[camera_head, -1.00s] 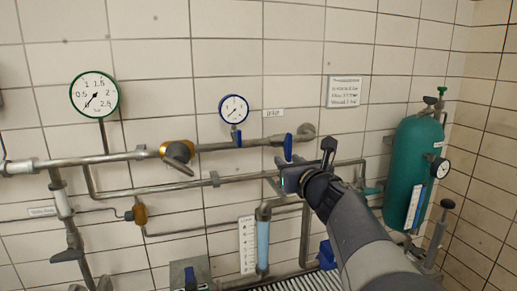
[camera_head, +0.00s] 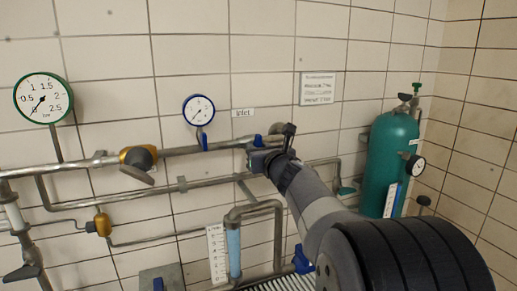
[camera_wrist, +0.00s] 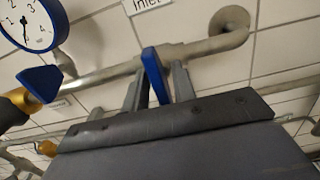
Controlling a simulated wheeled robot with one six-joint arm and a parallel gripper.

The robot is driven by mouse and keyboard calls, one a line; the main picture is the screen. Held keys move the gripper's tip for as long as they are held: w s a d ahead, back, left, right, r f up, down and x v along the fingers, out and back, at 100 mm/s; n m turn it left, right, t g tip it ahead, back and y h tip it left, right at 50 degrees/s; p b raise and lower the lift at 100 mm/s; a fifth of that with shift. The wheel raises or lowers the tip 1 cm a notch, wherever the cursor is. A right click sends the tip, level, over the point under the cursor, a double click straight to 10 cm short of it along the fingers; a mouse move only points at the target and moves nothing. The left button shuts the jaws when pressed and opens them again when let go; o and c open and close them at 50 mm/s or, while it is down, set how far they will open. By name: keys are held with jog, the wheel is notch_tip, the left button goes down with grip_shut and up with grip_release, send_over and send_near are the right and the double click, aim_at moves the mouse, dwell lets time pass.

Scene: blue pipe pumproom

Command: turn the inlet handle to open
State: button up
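The inlet handle, a blue lever, stands on the grey pipe under the "Inlet" label (camera_head: 243,113). In the wrist view the handle (camera_wrist: 154,75) rises near upright between the two grey fingers of my gripper (camera_wrist: 158,88). The fingers are apart, one on each side of it, with a gap visible on the right side; I cannot tell whether the left finger touches it. In the head view my gripper (camera_head: 262,160) overlaps the handle's place on the pipe and hides most of it.
A blue-rimmed gauge (camera_head: 198,110) with a small blue lever (camera_head: 203,142) is left of the handle. A green-rimmed gauge (camera_head: 43,98) and a brass valve (camera_head: 138,158) are farther left. A green gas cylinder (camera_head: 388,160) stands right. A lower pipe (camera_head: 110,198) runs beneath.

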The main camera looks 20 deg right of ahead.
grip_shut()
jog(key=shift+f+b, duration=0.1)
jog(key=shift+b, duration=0.25)
jog(key=shift+f+n+b, duration=0.15)
jog(key=shift+n+b, duration=0.7)
jog(key=shift+n, duration=0.25)
jog(key=n+b, duration=0.4)
jog(key=n, duration=0.1)
jog(key=shift+a, duration=0.15)
jog(key=n+b, duration=0.4)
jog(key=n, duration=0.2)
jog(key=shift+a+f+n, duration=0.1)
jog(key=shift+f+n, duration=0.05)
jog(key=shift+n, duration=0.15)
jog(key=n+b, duration=0.3)
jog(key=n, duration=0.1)
jog(key=shift+n, duration=0.3)
